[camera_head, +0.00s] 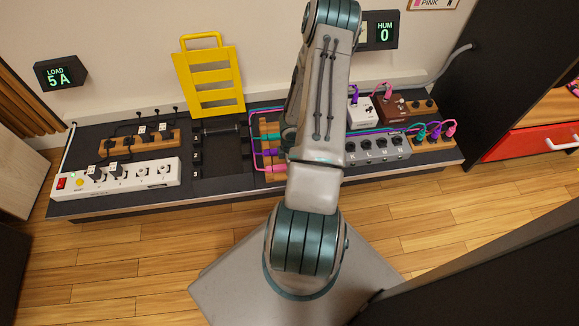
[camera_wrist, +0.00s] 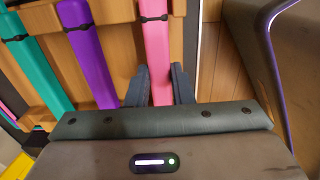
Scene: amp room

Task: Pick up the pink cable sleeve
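The pink cable sleeve (camera_wrist: 157,40) runs down the middle of the wrist view. A black clip crosses it near the top. My gripper (camera_wrist: 160,78) has one finger close against each side of the sleeve, near its lower end, and appears shut on it. The sleeve still lies along the wooden rack (camera_wrist: 122,40), beside the purple sleeve (camera_wrist: 88,50) and the teal sleeve (camera_wrist: 35,60). In the head view a pink piece of it (camera_head: 275,168) shows at the left of my arm, which hides my gripper and the rest.
A white power strip (camera_head: 130,178) and a wooden cable holder (camera_head: 140,143) stand on the left of the black board (camera_head: 215,185). A yellow panel (camera_head: 208,82) stands behind.

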